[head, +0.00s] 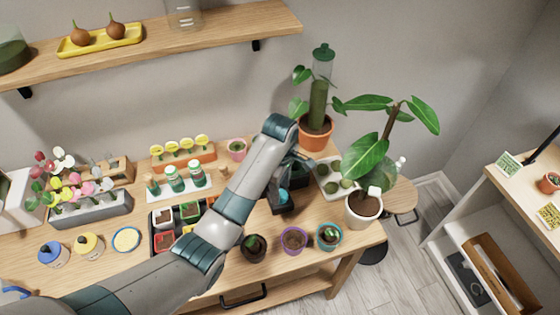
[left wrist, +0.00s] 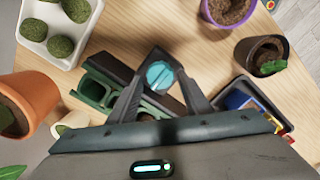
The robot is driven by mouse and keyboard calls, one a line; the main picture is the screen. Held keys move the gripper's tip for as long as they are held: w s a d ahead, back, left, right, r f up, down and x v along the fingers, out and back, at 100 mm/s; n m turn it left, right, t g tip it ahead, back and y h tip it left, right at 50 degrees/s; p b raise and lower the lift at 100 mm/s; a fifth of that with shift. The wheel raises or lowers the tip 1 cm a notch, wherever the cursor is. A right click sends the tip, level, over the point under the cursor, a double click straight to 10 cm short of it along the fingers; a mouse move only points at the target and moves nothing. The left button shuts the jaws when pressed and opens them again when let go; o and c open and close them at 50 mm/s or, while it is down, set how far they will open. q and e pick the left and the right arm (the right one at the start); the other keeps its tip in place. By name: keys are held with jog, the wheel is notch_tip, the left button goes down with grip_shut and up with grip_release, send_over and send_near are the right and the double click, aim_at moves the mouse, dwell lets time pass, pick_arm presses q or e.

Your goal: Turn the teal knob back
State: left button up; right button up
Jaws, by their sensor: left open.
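My left gripper (left wrist: 160,70) is open, with one dark finger on each side of the knob. I cannot tell whether the fingers touch it. A dark green and brown block with hollow compartments (left wrist: 97,92) lies beside and partly behind the fingers. My right gripper is not in view.
A white tray of green balls (head: 333,180), a dark pot (head: 254,247), a purple pot (head: 293,240) and a teal pot (head: 329,236) stand close around the gripper. A tall plant in a white pot (head: 362,213) is at right. Bare wood (head: 345,241) shows near the table's right edge.

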pick_arm(q)
notch_tip(320, 180, up, 5)
jog(key=shift+f+p, duration=0.1)
jog(key=shift+p, duration=0.25)
jog(key=shift+w+r, duration=0.2)
jog(key=shift+r, duration=0.05)
jog(key=shift+a+r, duration=0.15)
jog(key=shift+r, duration=0.75)
notch_tip(320, 180, up, 9)
send_over(281, 192)
jog(key=shift+s+a+f, duration=0.1)
jog(key=shift+a+f, duration=0.05)
